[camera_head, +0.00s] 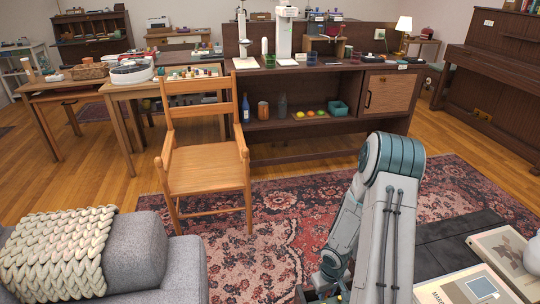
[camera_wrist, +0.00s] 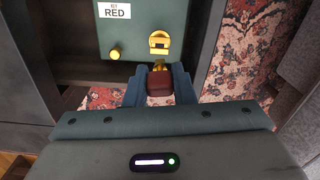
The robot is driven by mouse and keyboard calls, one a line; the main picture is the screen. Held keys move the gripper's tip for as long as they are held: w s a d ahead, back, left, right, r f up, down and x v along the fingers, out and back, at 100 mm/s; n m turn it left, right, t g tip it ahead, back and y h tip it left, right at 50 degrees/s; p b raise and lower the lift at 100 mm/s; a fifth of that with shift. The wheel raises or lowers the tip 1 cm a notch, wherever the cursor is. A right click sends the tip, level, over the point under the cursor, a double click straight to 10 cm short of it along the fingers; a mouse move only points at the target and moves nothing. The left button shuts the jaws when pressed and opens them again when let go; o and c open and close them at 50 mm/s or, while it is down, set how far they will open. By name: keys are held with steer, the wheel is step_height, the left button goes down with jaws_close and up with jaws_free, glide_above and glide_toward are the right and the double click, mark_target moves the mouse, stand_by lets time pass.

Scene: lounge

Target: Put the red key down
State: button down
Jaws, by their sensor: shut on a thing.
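In the wrist view my gripper (camera_wrist: 160,88) is shut on the red key (camera_wrist: 160,82). The key's dark red grip sits between the two fingers, and a short brass part shows just beyond it. A green box (camera_wrist: 135,22) with a white label reading "RED" is just ahead of the fingers. A brass lock fitting (camera_wrist: 159,43) on it lines up with the key; I cannot tell whether they touch. A brass knob (camera_wrist: 115,54) is to its left. In the head view my arm reaches down to the bottom edge, and the key cannot be made out there.
A dark table (camera_head: 455,240) with books (camera_head: 465,290) stands right of my arm. A grey sofa (camera_head: 150,260) is at lower left, and a wooden chair (camera_head: 205,170) stands on the patterned rug (camera_head: 285,215). A dark shelf unit (camera_head: 330,140) is behind.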

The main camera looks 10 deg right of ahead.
steer(key=w+a+r+m, duration=0.2)
steer(key=w+a+r, duration=0.2)
steer(key=w+r, duration=0.7)
steer(key=s+a+r+p, duration=0.1)
steer(key=a+r+p, duration=0.3)
steer(key=r+p, duration=0.4)
steer(key=s+a+r+p, duration=0.2)
steer(key=a+r+p, duration=0.2)
steer(key=r+p, duration=0.5)
step_height(320, 180, up, 3)
steer(key=shift+f, duration=0.1)
steer(key=shift+f, duration=0.1)
